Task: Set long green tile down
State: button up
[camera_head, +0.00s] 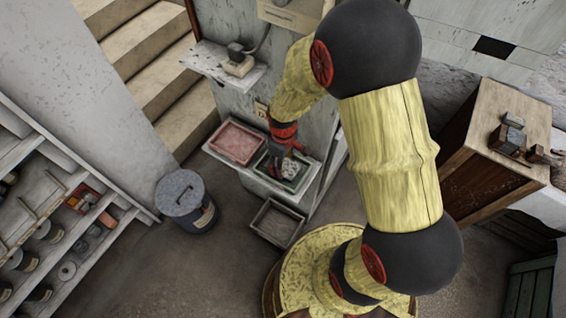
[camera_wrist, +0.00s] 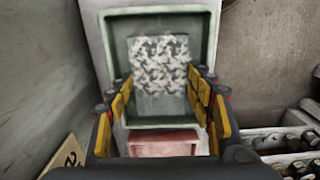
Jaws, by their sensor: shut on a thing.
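My gripper (camera_wrist: 160,78) is over the green tray (camera_wrist: 213,42), with its yellow-padded fingers on either side of a dull grey-green piece, the long green tile (camera_wrist: 160,106). The gripper is shut on this tile. A mottled black-and-white patch (camera_wrist: 158,60) shows just beyond it; I cannot tell whether it is part of the tile or lies in the tray. In the head view my gripper (camera_head: 281,150) reaches down at the green tray (camera_head: 297,187), which stands on a pale shelf. The tile cannot be made out there, nor whether it touches the tray.
A red tray (camera_head: 236,142) stands beside the green one, and a grey tray (camera_head: 276,223) sits lower. A lidded bin (camera_head: 185,200) stands on the floor at left. A wooden crate (camera_head: 500,150) with small blocks is at right. A wall closely borders the shelf.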

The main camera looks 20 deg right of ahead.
jog(key=shift+f, duration=0.3)
jog(key=o, duration=1.6)
jog(key=shift+c, duration=0.2)
jog(key=shift+o, duration=0.4)
jog(key=shift+r, duration=0.1)
jog(key=shift+r+p, duration=1.5)
jog(key=shift+r, duration=0.45)
